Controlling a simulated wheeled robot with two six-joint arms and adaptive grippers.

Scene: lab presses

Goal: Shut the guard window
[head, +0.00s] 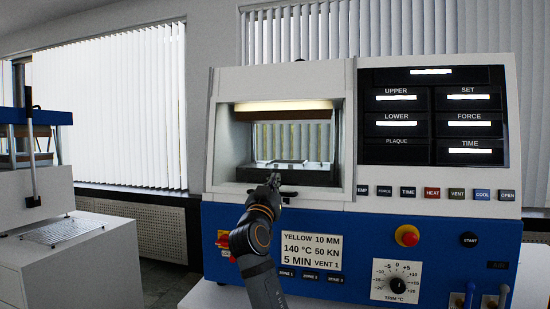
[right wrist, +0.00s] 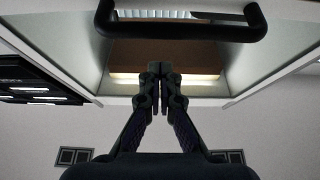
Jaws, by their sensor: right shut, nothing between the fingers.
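The press (head: 365,215) is a white and blue cabinet with a window opening on its left. I see a lit chamber and a dark lower ledge inside. I cannot make out a clear pane across the opening. A dark handle (head: 288,194) shows at the opening's lower edge, partly hidden behind my right gripper (head: 274,181). In the right wrist view the black handle bar (right wrist: 185,30) crosses the top, apart in the picture from the fingertips. My right gripper (right wrist: 158,82) is shut and empty in front of the opening. My left gripper is out of view.
A row of labelled buttons (head: 433,193) and a red knob (head: 407,236) sit right of the opening. A dark display panel (head: 433,117) is above them. Another white machine (head: 30,190) stands at the far left. Blinds cover the windows behind.

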